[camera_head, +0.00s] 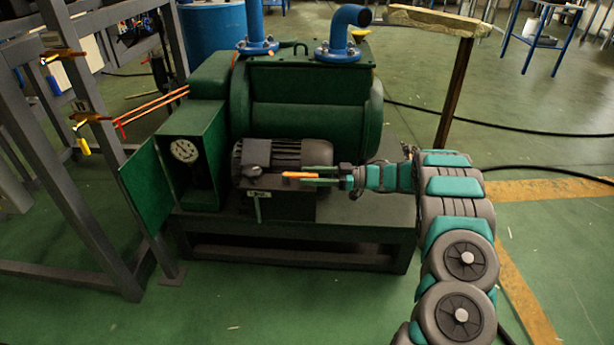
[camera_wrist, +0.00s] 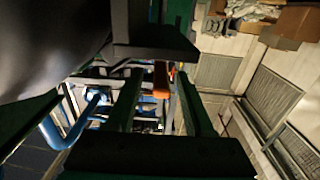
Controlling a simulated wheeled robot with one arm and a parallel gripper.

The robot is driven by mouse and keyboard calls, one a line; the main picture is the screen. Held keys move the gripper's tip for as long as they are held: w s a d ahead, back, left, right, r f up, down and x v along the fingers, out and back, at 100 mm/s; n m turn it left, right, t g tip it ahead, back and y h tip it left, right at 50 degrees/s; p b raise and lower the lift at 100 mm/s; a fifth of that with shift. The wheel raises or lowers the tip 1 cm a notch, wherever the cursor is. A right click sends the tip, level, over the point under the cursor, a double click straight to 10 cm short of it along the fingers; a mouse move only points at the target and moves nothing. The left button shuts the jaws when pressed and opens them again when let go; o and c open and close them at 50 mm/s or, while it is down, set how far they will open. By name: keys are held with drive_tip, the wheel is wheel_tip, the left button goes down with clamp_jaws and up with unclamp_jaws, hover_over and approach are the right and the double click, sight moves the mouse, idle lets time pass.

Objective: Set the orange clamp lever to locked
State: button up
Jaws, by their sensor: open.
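The orange clamp lever (camera_head: 299,175) shows in the head view as a short, roughly level bar in front of the grey motor. My gripper (camera_head: 316,175) is at its right end, reaching in from the right. In the wrist view the orange lever (camera_wrist: 161,80) appears between the two dark green fingers of my gripper (camera_wrist: 157,76), with gaps on both sides. My gripper is open and not closed on anything. I cannot tell whether a finger touches the lever, and its mounting is partly hidden.
The motor (camera_head: 285,155) and green pump housing (camera_head: 312,98) stand close behind the lever. A green box with a gauge (camera_head: 185,151) and open door is on the left. Other orange-handled parts (camera_head: 92,118) hang on the grey frame (camera_head: 75,205). Open floor lies in front.

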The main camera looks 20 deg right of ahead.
drive_tip(key=v, duration=0.6)
drive_tip(key=shift+d+b, duration=0.25)
drive_tip(key=shift+b, duration=0.1)
drive_tip(key=shift+s, duration=0.1)
